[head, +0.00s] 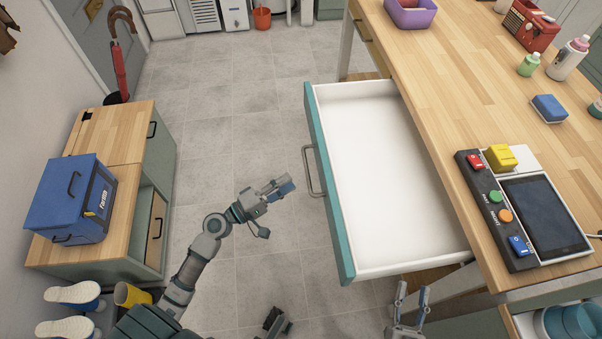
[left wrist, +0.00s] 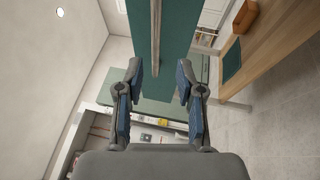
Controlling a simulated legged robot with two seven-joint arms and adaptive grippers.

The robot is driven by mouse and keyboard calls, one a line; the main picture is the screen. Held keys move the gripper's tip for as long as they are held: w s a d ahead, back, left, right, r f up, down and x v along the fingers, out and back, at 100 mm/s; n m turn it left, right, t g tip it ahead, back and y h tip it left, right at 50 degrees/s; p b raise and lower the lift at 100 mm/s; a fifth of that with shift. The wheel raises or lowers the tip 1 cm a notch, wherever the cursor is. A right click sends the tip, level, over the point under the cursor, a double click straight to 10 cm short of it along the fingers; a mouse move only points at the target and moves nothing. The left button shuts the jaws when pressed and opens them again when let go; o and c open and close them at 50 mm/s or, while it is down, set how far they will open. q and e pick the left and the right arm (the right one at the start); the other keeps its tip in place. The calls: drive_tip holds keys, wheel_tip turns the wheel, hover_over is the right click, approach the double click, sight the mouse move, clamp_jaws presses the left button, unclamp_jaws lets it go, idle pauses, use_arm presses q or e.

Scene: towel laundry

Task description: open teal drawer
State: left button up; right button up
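The teal drawer (head: 331,190) stands pulled well out from the wooden table, and its white inside is empty. Its metal bar handle (head: 311,172) is on the teal front, facing left. My left gripper (head: 283,185) is just left of the handle and apart from it. In the left wrist view the left gripper (left wrist: 158,80) has its fingers spread with nothing between them, and the teal front (left wrist: 178,35) and handle (left wrist: 155,40) lie ahead. My right gripper (head: 413,290) is low in the head view, below the drawer's near side, with its fingers apart and empty.
The wooden table (head: 475,95) holds a tablet (head: 543,213), a button panel (head: 495,210), bottles and a purple bin (head: 410,12). A low cabinet (head: 130,160) with a blue box (head: 70,200) stands left.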

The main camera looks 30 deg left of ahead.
use_arm(q)
drive_tip(key=v, duration=0.4)
drive_tip(key=shift+s+a+f, duration=0.1)
drive_tip(key=shift+s+a, duration=0.05)
idle(0.4)
